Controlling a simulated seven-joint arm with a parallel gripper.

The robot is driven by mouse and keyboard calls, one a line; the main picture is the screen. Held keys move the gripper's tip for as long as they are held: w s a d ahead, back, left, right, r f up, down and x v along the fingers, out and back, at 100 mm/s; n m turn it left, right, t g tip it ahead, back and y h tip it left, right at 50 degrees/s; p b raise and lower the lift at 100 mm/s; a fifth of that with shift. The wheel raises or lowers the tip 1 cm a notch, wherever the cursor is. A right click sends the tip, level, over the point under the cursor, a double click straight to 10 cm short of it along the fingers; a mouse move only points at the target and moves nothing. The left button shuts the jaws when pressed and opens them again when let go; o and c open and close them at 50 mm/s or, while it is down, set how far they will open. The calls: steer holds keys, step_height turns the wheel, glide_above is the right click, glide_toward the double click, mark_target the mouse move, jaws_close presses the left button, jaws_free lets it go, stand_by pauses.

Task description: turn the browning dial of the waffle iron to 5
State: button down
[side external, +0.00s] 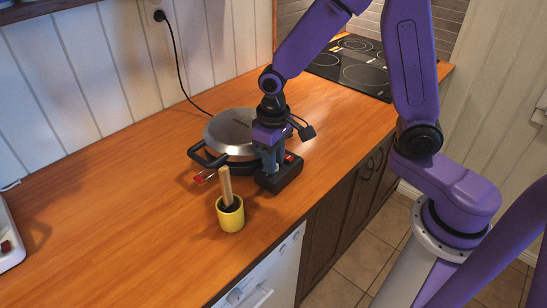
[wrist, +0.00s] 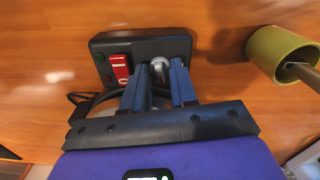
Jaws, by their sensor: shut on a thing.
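The waffle iron (side external: 226,133) stands on the wooden counter, with a round silver lid and a black handle at its left. Its black control box (side external: 286,181) is at the front right and also shows in the wrist view (wrist: 140,43). A grey round dial (wrist: 160,66) sits on the box beside a red switch (wrist: 120,66). My gripper (side external: 270,168) points down over the box. In the wrist view its two blue-grey fingers (wrist: 161,77) are shut on the dial, one at each side. The dial's number marks and pointer cannot be read.
A yellow cup (side external: 231,219) holding a wooden-handled utensil stands close in front of the waffle iron. A small red-ended object (side external: 204,178) lies by the iron's handle. A black cord runs to the wall socket. A hob (side external: 351,73) is behind; the counter at left is mostly clear.

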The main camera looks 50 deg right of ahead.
steer(key=m, duration=0.5)
steer(key=shift+m, duration=0.3)
steer(key=m, duration=1)
steer(key=shift+m, duration=1.9)
steer(key=c, duration=1.2)
jaws_free()
step_height(320, 180, up, 18)
steer(key=shift+f, duration=0.25)
